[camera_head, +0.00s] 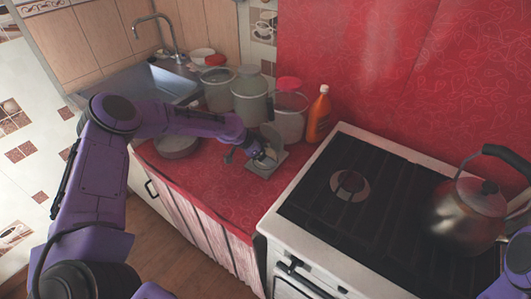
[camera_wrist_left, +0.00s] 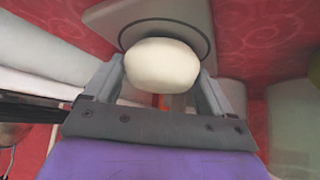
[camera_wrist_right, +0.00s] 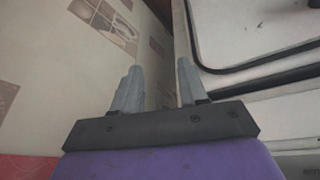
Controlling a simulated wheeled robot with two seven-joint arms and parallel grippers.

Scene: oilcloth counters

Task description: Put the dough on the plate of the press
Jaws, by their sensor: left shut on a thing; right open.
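The dough (camera_wrist_left: 162,64) is a pale, rounded lump between the fingers of my left gripper (camera_wrist_left: 160,90), which is shut on it. The grey press (camera_head: 262,168) stands on the red counter, left of the stove. In the head view my left gripper (camera_head: 258,153) is at the press, with a pale bit of dough (camera_head: 270,153) showing. In the left wrist view the press plate (camera_wrist_left: 122,18), with a dark ring, lies behind the dough. I cannot tell whether the dough touches it. My right gripper (camera_wrist_right: 158,85) is open and empty.
Several canisters, one of them grey (camera_head: 249,97), and an orange bottle (camera_head: 319,114) stand behind the press. A round pan (camera_head: 177,147) is to the left on the counter (camera_head: 215,185). The stove (camera_head: 350,215) with a kettle (camera_head: 470,208) is to the right.

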